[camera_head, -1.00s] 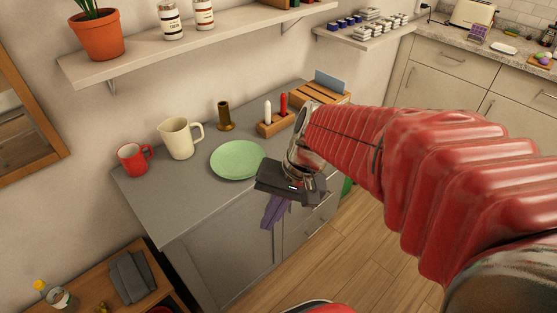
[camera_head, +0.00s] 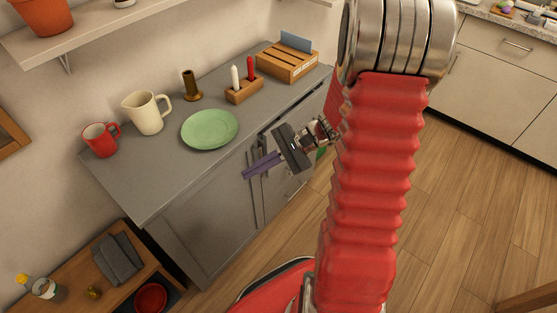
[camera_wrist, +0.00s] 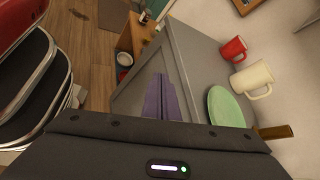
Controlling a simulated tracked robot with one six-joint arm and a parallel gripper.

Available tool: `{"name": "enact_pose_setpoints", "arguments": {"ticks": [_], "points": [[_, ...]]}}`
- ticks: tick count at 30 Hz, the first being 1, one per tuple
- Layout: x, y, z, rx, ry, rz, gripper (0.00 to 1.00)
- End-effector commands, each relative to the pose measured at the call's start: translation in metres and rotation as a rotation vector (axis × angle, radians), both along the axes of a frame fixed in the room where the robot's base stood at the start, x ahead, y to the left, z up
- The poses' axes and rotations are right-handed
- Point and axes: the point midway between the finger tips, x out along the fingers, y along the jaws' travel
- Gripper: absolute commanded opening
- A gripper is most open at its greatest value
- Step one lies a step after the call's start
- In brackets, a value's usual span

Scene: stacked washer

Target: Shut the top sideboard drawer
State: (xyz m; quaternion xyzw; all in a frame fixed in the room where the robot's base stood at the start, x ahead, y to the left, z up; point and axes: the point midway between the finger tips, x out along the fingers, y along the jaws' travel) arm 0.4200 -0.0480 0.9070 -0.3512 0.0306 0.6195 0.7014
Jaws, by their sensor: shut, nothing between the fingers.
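The grey sideboard (camera_head: 205,225) stands against the wall. Its top drawer (camera_head: 302,108) is at the right end of the front, just under the worktop. A dark line runs along its upper edge; my gripper and arm hide much of it, so I cannot tell how far out it stands. My gripper (camera_head: 248,172) is shut and empty, its purple fingers in front of the sideboard front, pointing left in the head view. In the wrist view the shut fingers (camera_wrist: 158,78) show against the sideboard (camera_wrist: 190,55). I cannot tell whether they touch it.
A green plate (camera_head: 210,129), cream jug (camera_head: 147,113), red mug (camera_head: 100,140), brass holder (camera_head: 191,86), candle block (camera_head: 243,92) and wooden box (camera_head: 288,64) stand on top. A low wooden unit (camera_head: 70,283) is at the left. Floor (camera_head: 465,165) at right is clear.

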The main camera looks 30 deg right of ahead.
Motion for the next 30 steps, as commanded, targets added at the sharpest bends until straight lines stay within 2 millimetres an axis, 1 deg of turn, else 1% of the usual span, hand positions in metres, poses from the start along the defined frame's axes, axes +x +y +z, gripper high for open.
{"name": "enact_pose_setpoints", "arguments": {"ticks": [1,5,9,16,23,30], "points": [[0.004,-0.008,-0.008,0.037,0.014,-0.041,0.0],[0.014,-0.025,-0.024,0.131,0.037,-0.144,0.0],[0.023,-0.048,-0.043,0.23,0.055,-0.261,0.0],[0.033,-0.088,-0.079,0.385,0.073,-0.457,0.0],[0.033,-0.131,-0.121,0.528,0.08,-0.663,0.0],[0.021,-0.175,-0.171,0.664,0.077,-0.886,0.0]]}}
